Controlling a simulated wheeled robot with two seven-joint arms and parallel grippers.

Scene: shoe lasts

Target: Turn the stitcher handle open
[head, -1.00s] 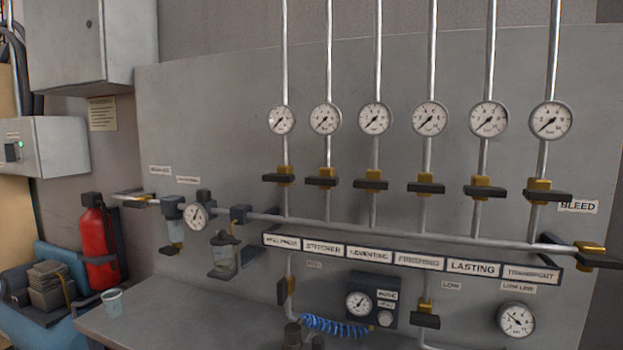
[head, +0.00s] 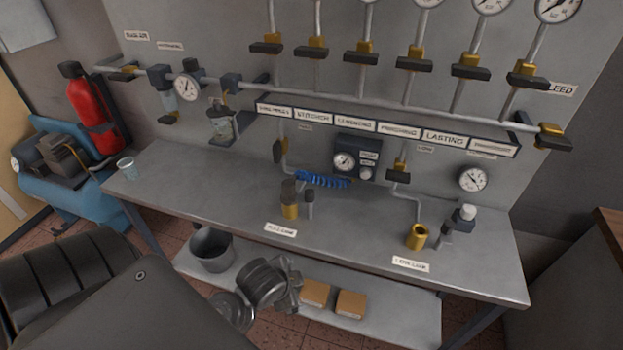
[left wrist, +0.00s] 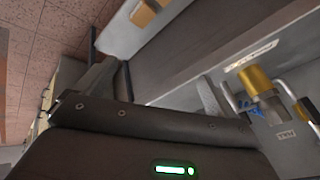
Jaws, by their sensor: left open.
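The label board (head: 385,129) on the wall panel reads STITCHER on its second plate (head: 313,116). Above that plate, a yellow valve with a black handle (head: 317,54) sits on the second vertical pipe; the handle lies crosswise to the pipe. My left gripper (left wrist: 158,82) shows in the left wrist view with its two dark fingers spread and nothing between them. It is apart from the stitcher handle, which I cannot make out in that view. My right gripper is not in view.
Similar valve handles flank it, such as those at left (head: 266,47) and right (head: 368,58). Below is a grey bench (head: 350,235) with brass fittings (head: 418,237) and a blue coiled hose (head: 322,181). A red extinguisher (head: 90,108) stands at left. My dark arm fills the lower left.

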